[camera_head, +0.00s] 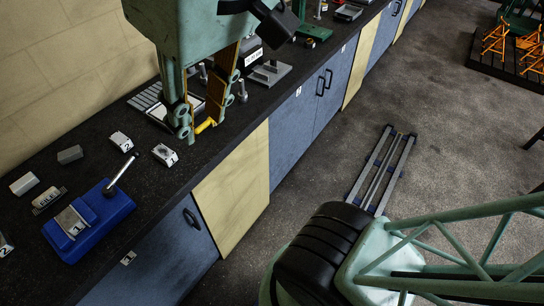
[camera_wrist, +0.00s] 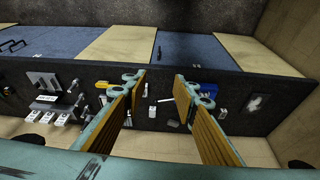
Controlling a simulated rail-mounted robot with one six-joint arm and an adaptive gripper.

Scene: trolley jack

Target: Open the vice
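A blue vice-like block (camera_head: 108,208) stands on the dark bench top at the lower left of the head view. It carries a grey piece marked 1, and a silver lever rises from it at a slant. A blue part (camera_wrist: 208,88) also shows in the wrist view beside the right finger, partly hidden by it. My gripper (camera_head: 204,122) is open with its fingers pointing down, to the right of and farther along the bench than the blue block. The open fingers also show in the wrist view (camera_wrist: 160,82), with nothing held between them.
Small numbered blocks (camera_head: 121,141) and a grey block (camera_head: 70,154) lie between my gripper and the blue block. Metal tools (camera_head: 270,73) stand beyond my gripper. The wall runs along the bench's back.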

